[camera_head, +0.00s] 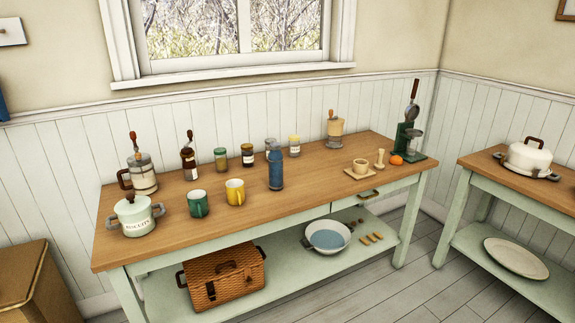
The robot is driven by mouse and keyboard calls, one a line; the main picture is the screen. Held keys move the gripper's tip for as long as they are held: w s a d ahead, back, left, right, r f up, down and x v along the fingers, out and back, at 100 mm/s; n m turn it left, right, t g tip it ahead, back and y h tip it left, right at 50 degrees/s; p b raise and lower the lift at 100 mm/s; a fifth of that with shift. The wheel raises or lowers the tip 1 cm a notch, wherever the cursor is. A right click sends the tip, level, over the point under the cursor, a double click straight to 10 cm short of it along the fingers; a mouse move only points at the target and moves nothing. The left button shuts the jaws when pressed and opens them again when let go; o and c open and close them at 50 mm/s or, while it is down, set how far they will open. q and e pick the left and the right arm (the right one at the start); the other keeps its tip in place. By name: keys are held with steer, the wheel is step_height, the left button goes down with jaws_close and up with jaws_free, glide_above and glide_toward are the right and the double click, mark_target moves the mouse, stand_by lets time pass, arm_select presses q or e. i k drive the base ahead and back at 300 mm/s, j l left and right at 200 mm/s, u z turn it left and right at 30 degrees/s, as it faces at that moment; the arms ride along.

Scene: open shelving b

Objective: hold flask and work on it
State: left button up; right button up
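A blue flask (276,168) stands upright on the wooden top of the long table (330,205), near the middle and toward the front. It has a narrower neck and cap at its top. Neither of my grippers shows in the head view, and nothing is touching the flask. A yellow mug (235,192) stands to its left, and small jars stand behind it.
Left on the tabletop are a biscuit pot (136,217), a green mug (198,204) and grinders. The lower shelf holds a wicker basket (222,277) and a basin (327,238).

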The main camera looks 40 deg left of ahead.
mark_target(275, 157)
steer(key=i+l+u, duration=0.1)
steer(key=i+u, duration=0.35)
steer(key=i+l+u, duration=0.2)
steer(key=u, duration=0.3)
steer(key=i+l+u, duration=0.6)
steer(key=l+u, duration=0.3)
steer(key=i+j, duration=0.05)
steer(key=j, duration=0.05)
